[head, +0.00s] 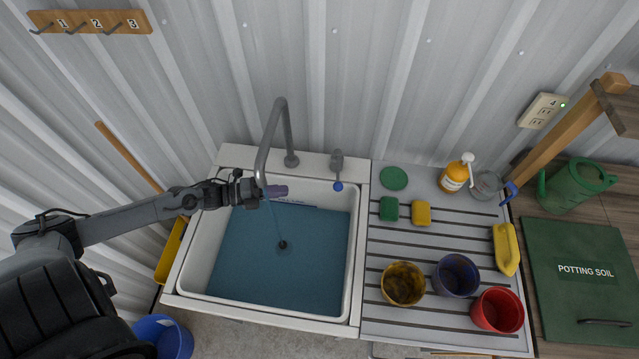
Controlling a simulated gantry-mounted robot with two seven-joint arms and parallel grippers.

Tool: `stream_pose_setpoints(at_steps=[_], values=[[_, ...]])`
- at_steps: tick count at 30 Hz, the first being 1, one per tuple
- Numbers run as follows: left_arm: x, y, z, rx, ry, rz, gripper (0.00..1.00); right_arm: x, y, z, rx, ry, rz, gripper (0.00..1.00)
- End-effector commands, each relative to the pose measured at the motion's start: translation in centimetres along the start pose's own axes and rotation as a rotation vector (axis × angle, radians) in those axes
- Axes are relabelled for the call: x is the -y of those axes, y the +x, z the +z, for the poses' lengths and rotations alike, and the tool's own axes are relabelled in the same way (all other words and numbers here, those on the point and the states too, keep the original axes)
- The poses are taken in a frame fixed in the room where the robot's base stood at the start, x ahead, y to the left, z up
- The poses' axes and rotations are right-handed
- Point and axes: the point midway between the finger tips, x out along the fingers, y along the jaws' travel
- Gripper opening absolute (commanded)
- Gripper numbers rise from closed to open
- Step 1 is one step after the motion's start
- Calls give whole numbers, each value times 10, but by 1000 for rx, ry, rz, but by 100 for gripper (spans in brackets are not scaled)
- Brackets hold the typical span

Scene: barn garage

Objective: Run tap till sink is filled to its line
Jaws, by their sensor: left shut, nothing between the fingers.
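The white sink (196,262) holds blue-looking water (300,262), with the dark drain (283,245) visible through it. A dark blue line (297,205) runs along the back wall, close to the water's edge; I cannot tell the exact gap. The grey tap (270,140) arches over the basin, and a thin stream (273,218) falls from its spout. The tap lever (337,168) with a blue tip stands right of the spout. My left gripper (277,191) is shut and empty by the spout end, above the water, apart from the lever. My right gripper is out of view.
The grey drainboard (400,238) at right holds green and yellow sponges, a soap bottle (457,173) and several cups, including a red cup (497,310). A green watering can (573,186) and potting soil box (580,285) stand farther right. A blue bucket (172,338) sits below left.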

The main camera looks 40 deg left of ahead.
Motion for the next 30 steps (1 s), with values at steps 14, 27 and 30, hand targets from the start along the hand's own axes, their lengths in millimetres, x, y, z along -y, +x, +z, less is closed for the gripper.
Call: stream_pose_setpoints(at_steps=[14,27,30], values=[[4,31,7,-9,25,24,0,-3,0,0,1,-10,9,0],[3,104,6,-9,25,25,0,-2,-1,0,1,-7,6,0],[3,116,5,-11,24,26,0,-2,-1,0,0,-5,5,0]])
